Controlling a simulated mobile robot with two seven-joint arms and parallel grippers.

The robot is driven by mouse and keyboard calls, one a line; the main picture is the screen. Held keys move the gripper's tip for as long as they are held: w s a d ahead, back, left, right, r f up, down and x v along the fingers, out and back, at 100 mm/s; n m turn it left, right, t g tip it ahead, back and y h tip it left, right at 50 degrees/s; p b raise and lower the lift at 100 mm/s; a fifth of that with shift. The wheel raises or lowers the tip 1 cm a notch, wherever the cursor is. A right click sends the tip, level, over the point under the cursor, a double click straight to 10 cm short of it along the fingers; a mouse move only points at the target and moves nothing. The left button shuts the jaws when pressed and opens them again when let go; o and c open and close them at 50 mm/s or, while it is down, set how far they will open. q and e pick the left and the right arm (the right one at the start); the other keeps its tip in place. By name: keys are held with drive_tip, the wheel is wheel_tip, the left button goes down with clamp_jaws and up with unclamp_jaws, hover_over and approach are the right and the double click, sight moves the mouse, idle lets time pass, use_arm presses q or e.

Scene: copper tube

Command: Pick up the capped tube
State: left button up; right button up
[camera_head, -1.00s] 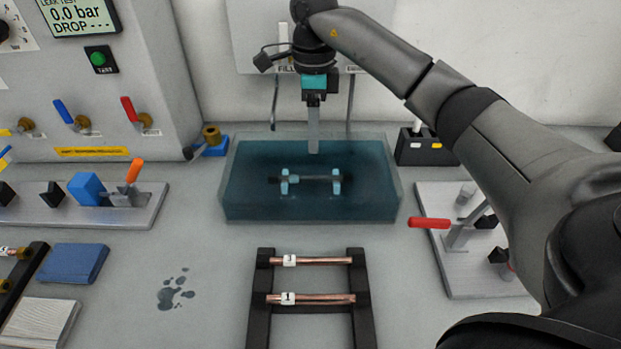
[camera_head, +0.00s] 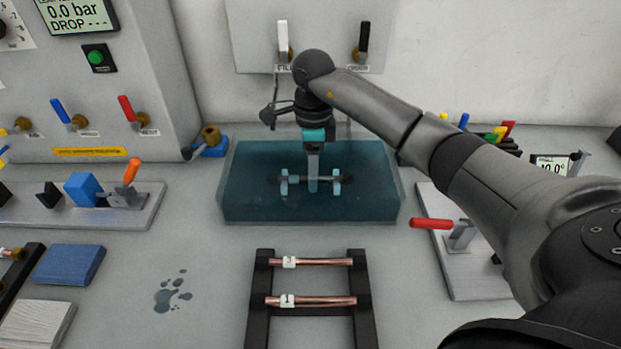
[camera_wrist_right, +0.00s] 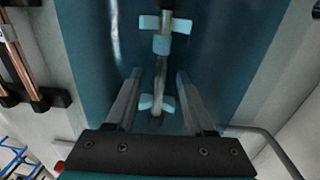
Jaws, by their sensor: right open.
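The capped tube (camera_head: 297,179) lies level in the water of the tank (camera_head: 240,212), on two light-blue supports, with dark ends. In the right wrist view the tube (camera_wrist_right: 161,68) runs away from me between the fingers, with light-blue supports (camera_wrist_right: 149,22) along it. My right gripper (camera_head: 313,188) points down into the tank at the tube's middle. It is open, with one finger (camera_wrist_right: 159,76) on each side of the tube and visible gaps; I cannot tell whether the fingertips are lower than the tube. My left gripper is not in view.
In front of the tank, a black rack (camera_head: 259,292) holds two copper tubes (camera_head: 310,301) with white tags. A red-handled clamp fixture (camera_head: 432,224) stands to the right. A blue block (camera_head: 68,264) and the test panel (camera_head: 150,90) are on the left. The tank walls surround the gripper.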

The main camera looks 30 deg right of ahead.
drive_tip(key=c, duration=0.8)
clamp_jaws()
drive_tip(key=shift+r, duration=0.2)
